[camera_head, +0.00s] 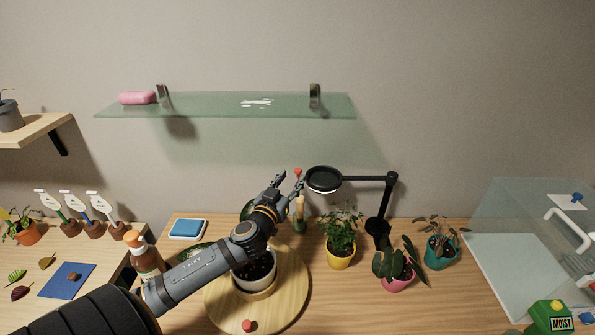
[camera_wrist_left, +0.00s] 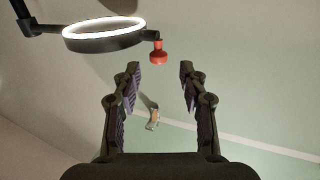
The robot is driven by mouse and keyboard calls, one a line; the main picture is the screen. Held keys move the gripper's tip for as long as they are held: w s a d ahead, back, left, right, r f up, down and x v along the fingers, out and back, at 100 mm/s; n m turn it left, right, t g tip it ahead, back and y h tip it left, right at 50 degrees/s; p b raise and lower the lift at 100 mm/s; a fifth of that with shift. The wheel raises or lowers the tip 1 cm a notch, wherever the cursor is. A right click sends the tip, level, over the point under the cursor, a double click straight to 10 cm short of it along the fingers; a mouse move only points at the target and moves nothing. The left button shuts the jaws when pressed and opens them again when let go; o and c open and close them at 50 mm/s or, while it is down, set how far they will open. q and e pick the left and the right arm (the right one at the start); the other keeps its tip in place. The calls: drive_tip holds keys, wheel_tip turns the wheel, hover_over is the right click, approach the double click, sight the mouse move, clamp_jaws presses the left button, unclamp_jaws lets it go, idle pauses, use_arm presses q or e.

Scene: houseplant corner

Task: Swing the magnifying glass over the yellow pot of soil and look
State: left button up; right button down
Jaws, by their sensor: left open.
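The magnifying glass (camera_head: 323,181) is a black ring with a lit white rim on a black jointed arm (camera_head: 362,178). In the head view it hangs above the yellow pot (camera_head: 340,260), slightly left of it. The pot holds a leafy green plant. A red knob (camera_wrist_left: 157,54) sticks out from the ring on a short stem; it also shows in the head view (camera_head: 298,172). My left gripper (camera_head: 283,182) is open and empty, just left of the knob. In the wrist view (camera_wrist_left: 158,75) the knob appears beyond the fingertips, apart from them. My right gripper is out of view.
A white pot of soil (camera_head: 260,280) stands on a round wooden board (camera_head: 291,301), partly behind my left arm. Pink (camera_head: 397,284) and teal (camera_head: 438,259) pots stand right of the yellow one. A glass shelf (camera_head: 215,105) is on the wall. A clear case (camera_head: 520,235) stands far right.

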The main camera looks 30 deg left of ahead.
sight(297, 171)
use_arm(q)
drive_tip(key=w, duration=0.1)
drive_tip(key=w+p, duration=0.1)
drive_tip(key=w, duration=0.1)
drive_tip(key=w+p, duration=0.1)
drive_tip(key=shift+w+a+r, duration=0.2)
drive_tip(key=shift+w+a, duration=0.15)
drive_tip(key=shift+w, duration=0.4)
drive_tip(key=shift+a+f, duration=0.1)
drive_tip(key=shift+f, duration=0.05)
drive_tip(key=shift+c, duration=0.4)
drive_tip(key=c, duration=0.7)
clamp_jaws()
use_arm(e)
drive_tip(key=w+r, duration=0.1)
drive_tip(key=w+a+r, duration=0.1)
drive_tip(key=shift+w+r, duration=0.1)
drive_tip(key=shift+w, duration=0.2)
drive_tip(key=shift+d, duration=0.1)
